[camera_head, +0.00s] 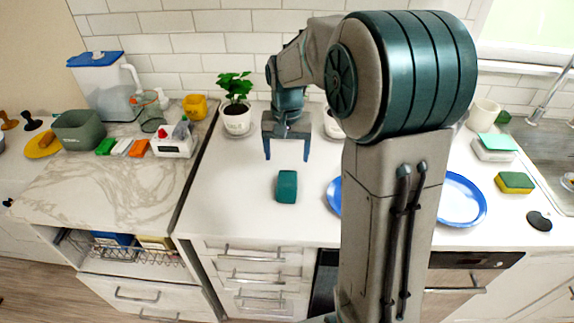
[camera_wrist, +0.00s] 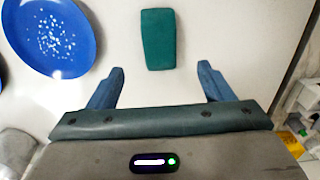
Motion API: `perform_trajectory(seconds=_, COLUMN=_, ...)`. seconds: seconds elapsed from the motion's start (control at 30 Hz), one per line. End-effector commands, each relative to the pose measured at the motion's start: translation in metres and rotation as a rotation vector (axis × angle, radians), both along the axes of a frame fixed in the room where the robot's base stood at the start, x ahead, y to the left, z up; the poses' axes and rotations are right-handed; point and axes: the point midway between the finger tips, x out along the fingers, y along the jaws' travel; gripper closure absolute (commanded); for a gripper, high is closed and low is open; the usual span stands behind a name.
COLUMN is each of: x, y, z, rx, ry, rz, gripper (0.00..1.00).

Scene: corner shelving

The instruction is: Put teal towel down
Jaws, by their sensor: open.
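The teal towel (camera_head: 287,186) is a small folded block lying flat on the white counter. It also shows in the wrist view (camera_wrist: 158,39), ahead of the fingertips and apart from them. My gripper (camera_head: 287,158) is above the counter, behind the towel in the head view. In the wrist view my gripper (camera_wrist: 161,75) has its two fingers wide apart, with nothing between them.
A blue plate (camera_head: 461,200) lies right of the towel, partly hidden by my arm; it also shows in the wrist view (camera_wrist: 48,36). A potted plant (camera_head: 236,120) stands by the back wall. The white counter (camera_head: 230,190) around the towel is clear.

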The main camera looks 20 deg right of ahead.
Motion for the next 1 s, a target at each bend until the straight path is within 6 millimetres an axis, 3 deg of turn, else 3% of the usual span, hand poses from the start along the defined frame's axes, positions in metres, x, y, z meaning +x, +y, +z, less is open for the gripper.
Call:
perform_trajectory(seconds=0.17, x=-0.007, y=0.0, z=0.014, rx=-0.002, ry=-0.01, rz=0.01, gripper=0.26)
perform_trajectory(seconds=0.27, x=-0.026, y=0.001, z=0.025, rx=-0.007, ry=-0.035, rz=0.037, gripper=0.26)
perform_trajectory(seconds=0.5, x=-0.1, y=0.001, z=0.05, rx=-0.024, ry=-0.128, rz=0.146, gripper=0.26)
perform_trajectory(seconds=0.7, x=-0.162, y=0.001, z=0.052, rx=-0.035, ry=-0.205, rz=0.239, gripper=0.26)
perform_trajectory(seconds=0.83, x=-0.191, y=0.0, z=0.046, rx=-0.04, ry=-0.243, rz=0.283, gripper=0.26)
perform_trajectory(seconds=1.0, x=-0.21, y=0.0, z=0.04, rx=-0.044, ry=-0.269, rz=0.316, gripper=0.26)
